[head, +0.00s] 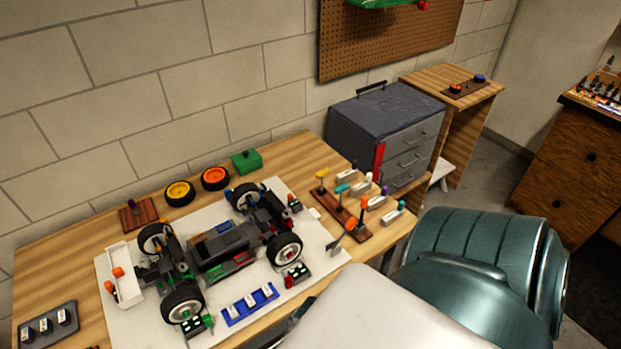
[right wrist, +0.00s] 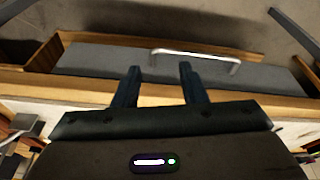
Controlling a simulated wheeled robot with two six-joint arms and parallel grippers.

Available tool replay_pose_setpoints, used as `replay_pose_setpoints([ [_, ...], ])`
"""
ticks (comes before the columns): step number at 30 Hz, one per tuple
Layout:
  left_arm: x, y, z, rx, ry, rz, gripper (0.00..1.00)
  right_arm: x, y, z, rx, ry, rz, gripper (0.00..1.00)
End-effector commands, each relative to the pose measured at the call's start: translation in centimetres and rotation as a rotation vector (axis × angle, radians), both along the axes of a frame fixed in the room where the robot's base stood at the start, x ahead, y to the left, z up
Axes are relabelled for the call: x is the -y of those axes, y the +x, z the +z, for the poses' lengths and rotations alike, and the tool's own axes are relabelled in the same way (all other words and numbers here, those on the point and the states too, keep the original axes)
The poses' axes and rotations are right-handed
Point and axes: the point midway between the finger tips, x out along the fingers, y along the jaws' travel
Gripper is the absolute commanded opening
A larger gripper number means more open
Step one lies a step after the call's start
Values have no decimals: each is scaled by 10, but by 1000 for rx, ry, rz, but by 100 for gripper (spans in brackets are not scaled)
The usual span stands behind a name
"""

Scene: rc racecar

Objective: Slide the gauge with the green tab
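In the head view, a small dark gauge with a green tab (head: 209,321) lies on the white mat (head: 236,331) beside the car's near front wheel. The racecar chassis (head: 222,247) stands on the mat with its wheels on. Another gauge, with a red tab (head: 289,282), lies by the other near wheel. In the right wrist view my right gripper (right wrist: 159,75) is open, its two dark fingers apart with nothing between them. It points toward a grey drawer front with a silver handle (right wrist: 195,53). The green tab cannot be made out there. My left gripper is not in view.
A grey drawer cabinet (head: 385,130) stands at the back right.

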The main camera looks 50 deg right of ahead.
Motion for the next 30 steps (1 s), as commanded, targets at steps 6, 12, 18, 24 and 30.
replay_pose_setpoints([
  [6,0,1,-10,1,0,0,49,6,-9,-45,-14,-25,53,38],
  [12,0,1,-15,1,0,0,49,10,-16,-77,-23,-37,75,38],
  [18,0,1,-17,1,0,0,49,11,-20,-93,-26,-42,88,38],
  [24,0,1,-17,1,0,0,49,12,-21,-96,-27,-43,91,38],
  [30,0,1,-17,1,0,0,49,12,-21,-96,-27,-42,90,28],
])
